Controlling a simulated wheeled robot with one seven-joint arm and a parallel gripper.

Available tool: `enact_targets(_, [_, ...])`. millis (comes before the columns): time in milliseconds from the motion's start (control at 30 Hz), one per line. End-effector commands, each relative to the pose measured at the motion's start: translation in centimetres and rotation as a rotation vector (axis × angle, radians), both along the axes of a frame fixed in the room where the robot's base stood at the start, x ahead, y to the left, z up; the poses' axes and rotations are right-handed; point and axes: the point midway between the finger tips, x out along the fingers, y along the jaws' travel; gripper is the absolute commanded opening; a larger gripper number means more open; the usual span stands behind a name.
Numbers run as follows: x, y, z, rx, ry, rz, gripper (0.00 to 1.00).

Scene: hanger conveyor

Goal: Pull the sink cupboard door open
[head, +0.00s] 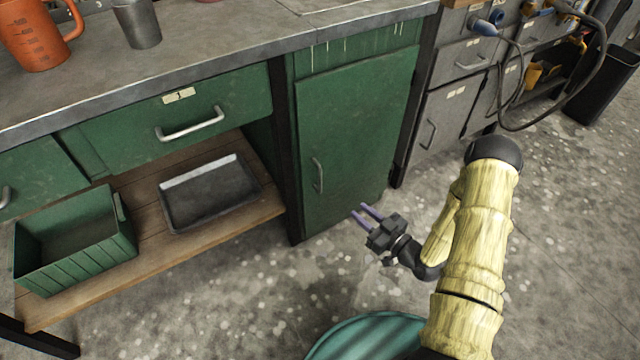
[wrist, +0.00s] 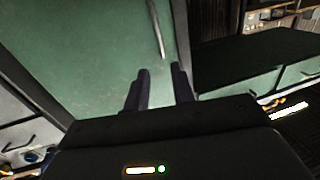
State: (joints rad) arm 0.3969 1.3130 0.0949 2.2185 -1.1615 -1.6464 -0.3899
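The green sink cupboard door (head: 358,125) looks shut in its frame under the worktop. It also fills much of the wrist view (wrist: 95,50). Its upright metal handle (head: 318,175) is near the door's left edge in the head view. In the wrist view the handle (wrist: 156,30) lies beyond the fingertips, roughly in line with the gap between them. My gripper (head: 358,209) is in front of the lower door, right of and below the handle in the head view. Its two dark fingers (wrist: 161,72) are apart with nothing between them, and they appear clear of the handle.
Left of the door are a green drawer (head: 180,118) and a wooden shelf (head: 150,262) with a grey tray (head: 208,204) and a green bin (head: 75,262). Grey cabinets (head: 450,120) with a hanging hose stand to the right.

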Motion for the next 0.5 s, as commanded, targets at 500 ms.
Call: enact_targets(500, [2.2, 2.1, -0.1, -0.003, -0.001, 0.0, 0.25])
